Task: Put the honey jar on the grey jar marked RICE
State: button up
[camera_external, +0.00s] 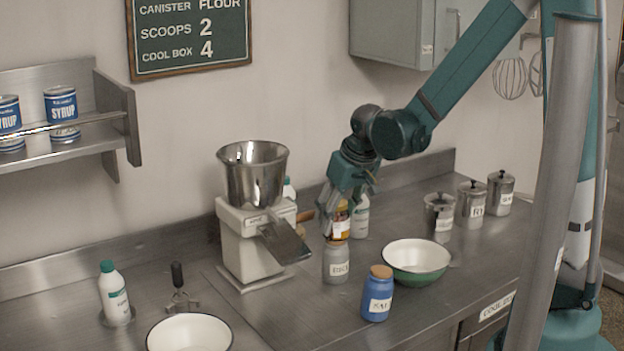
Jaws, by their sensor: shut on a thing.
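The honey jar (341,225), amber with a pale label, is between the fingers of my gripper (337,211). My gripper points down and is shut on it; the fingers hide part of the jar. The grey jar (336,265) with a white label, its small lettering apparently RICE, stands upright on the steel counter directly below. The honey jar's bottom appears at the grey jar's top. I cannot tell whether it rests there or hangs just above.
A blue jar (377,295) with a cork lid and a green-white bowl (416,261) stand close on the right. A mill with a steel hopper (253,176) is on the left. White bottles stand behind. Metal canisters (471,203) are farther right. The front counter (305,305) has free room.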

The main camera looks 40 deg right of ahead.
jog(key=shift+f, duration=0.15)
jog(key=o, duration=1.2)
jog(key=shift+r, duration=0.25)
jog(key=shift+p+v, duration=0.3)
jog(key=shift+v, duration=5.65)
jog(key=shift+s, duration=0.1)
